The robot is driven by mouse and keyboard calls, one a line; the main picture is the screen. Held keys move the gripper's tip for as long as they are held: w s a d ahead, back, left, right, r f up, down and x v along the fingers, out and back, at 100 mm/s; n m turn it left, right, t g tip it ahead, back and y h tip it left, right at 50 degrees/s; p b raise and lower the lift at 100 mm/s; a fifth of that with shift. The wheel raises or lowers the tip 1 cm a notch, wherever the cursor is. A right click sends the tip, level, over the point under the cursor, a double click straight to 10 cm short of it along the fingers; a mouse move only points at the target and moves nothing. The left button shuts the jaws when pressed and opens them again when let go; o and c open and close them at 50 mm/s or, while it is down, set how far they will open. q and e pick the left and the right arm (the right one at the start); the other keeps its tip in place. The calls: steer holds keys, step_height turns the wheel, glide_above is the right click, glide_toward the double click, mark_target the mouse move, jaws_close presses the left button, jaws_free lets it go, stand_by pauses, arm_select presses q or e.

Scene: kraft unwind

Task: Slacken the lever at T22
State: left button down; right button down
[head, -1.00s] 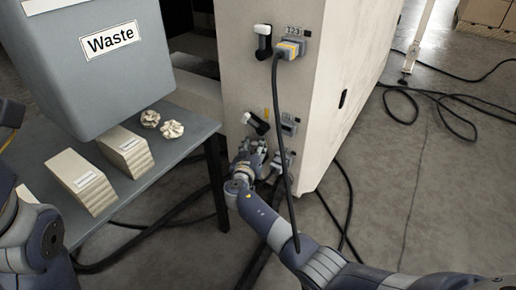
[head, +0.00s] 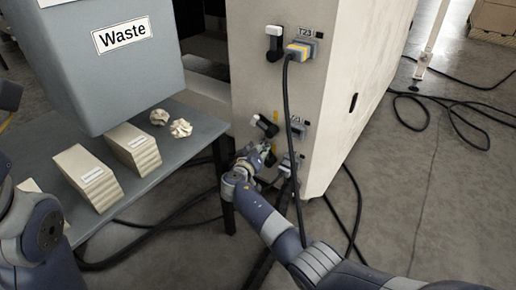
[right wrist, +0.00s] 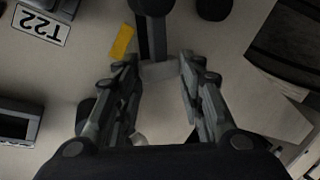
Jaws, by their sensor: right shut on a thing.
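The T22 label (right wrist: 40,25) appears upside down at the upper left of the right wrist view. The T22 lever (right wrist: 152,38) has a dark arm at the top centre and a pale end between my fingers. My right gripper (right wrist: 158,72) is shut on that pale end. In the head view my right gripper (head: 262,156) is at the lowest row of the cabinet front, and hides most of this lever. A yellow strip (right wrist: 122,42) is beside the lever. My left gripper is out of view; only part of its arm shows at the left edge.
The cabinet (head: 345,85) has an upper T23 lever (head: 274,42) and a middle lever (head: 265,125) just above my gripper. A cable (head: 287,105) hangs close by. The table (head: 203,125) with a Waste bin (head: 135,65) stands left.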

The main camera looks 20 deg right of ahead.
steer(key=c, duration=1.1)
jaws_free()
